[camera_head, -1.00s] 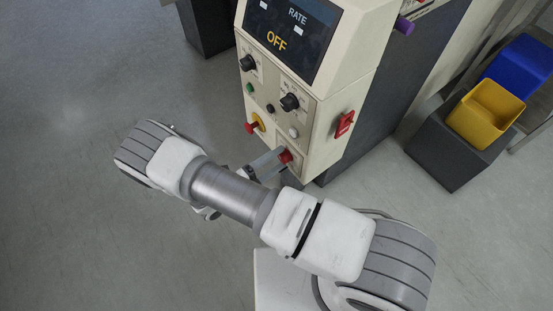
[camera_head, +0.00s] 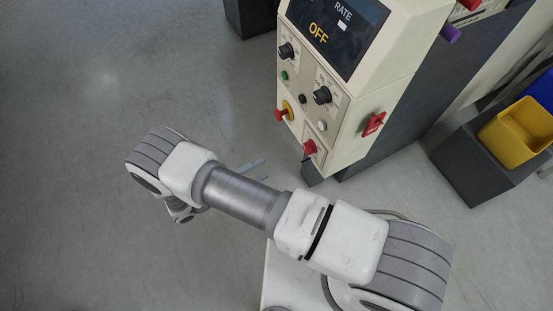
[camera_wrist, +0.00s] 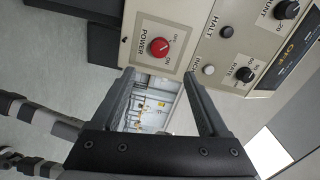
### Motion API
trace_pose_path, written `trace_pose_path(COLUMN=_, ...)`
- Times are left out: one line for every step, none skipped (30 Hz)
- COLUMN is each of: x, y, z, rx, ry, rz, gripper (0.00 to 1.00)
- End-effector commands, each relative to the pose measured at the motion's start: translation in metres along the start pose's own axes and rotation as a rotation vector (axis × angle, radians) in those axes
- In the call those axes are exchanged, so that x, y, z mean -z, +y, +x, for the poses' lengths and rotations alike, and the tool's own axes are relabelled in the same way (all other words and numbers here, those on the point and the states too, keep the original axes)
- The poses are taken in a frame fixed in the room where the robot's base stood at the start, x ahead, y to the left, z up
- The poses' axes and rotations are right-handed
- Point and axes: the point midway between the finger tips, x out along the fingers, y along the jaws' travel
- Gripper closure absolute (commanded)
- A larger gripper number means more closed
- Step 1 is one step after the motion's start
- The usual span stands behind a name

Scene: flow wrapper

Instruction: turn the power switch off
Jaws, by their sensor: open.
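The power switch is a red round knob (camera_head: 309,147) low on the cream control panel. In the wrist view the red knob (camera_wrist: 158,47) sits on a pale plate marked POWER, with small OFF and ON labels; its exact setting is hard to read. The display (camera_head: 335,30) reads OFF. My gripper (camera_wrist: 159,74) is open and empty, its two fingertips just below the knob in the picture and apart from it. In the head view my gripper (camera_head: 258,170) is mostly hidden behind my arm, left of the panel and clear of the knob.
A red emergency button on a yellow ring (camera_head: 284,112) and black dials (camera_head: 322,95) are on the same panel. A red switch (camera_head: 373,123) is on its side. A yellow bin (camera_head: 515,135) stands at right. The floor at left is clear.

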Motion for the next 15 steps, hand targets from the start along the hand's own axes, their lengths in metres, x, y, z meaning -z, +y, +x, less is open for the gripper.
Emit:
trace_pose_path(x=0.0, y=0.001, z=-0.009, rx=-0.002, ry=-0.002, rz=0.001, gripper=0.22)
trace_pose_path(x=0.0, y=0.001, z=-0.013, rx=-0.001, ry=-0.002, rz=0.001, gripper=0.22)
trace_pose_path(x=0.0, y=0.001, z=-0.018, rx=-0.002, ry=-0.001, rz=0.002, gripper=0.22)
trace_pose_path(x=0.0, y=0.001, z=-0.021, rx=-0.002, ry=-0.001, rz=0.001, gripper=0.22)
trace_pose_path(x=0.0, y=0.001, z=-0.024, rx=-0.001, ry=0.0, rz=0.0, gripper=0.22)
trace_pose_path(x=0.0, y=0.001, z=-0.026, rx=-0.001, ry=0.0, rz=0.0, gripper=0.22)
trace_pose_path(x=0.0, y=0.0, z=-0.028, rx=0.0, ry=0.0, rz=0.0, gripper=0.22)
trace_pose_path(x=0.0, y=0.0, z=-0.029, rx=0.0, ry=0.0, rz=0.0, gripper=0.22)
trace_pose_path(x=0.0, y=0.0, z=-0.03, rx=0.0, ry=0.0, rz=0.0, gripper=0.22)
trace_pose_path(x=0.0, y=0.0, z=-0.031, rx=0.0, ry=0.0, rz=-0.001, gripper=0.22)
trace_pose_path(x=0.0, y=0.0, z=-0.031, rx=0.0, ry=0.0, rz=-0.001, gripper=0.22)
trace_pose_path(x=0.0, y=0.0, z=-0.031, rx=0.0, ry=0.0, rz=-0.001, gripper=0.22)
trace_pose_path(x=0.0, y=0.0, z=-0.031, rx=0.0, ry=0.0, rz=-0.001, gripper=0.22)
trace_pose_path(x=0.0, y=0.0, z=-0.031, rx=0.0, ry=0.0, rz=-0.001, gripper=0.22)
trace_pose_path(x=0.0, y=0.0, z=-0.031, rx=0.0, ry=0.0, rz=-0.001, gripper=0.22)
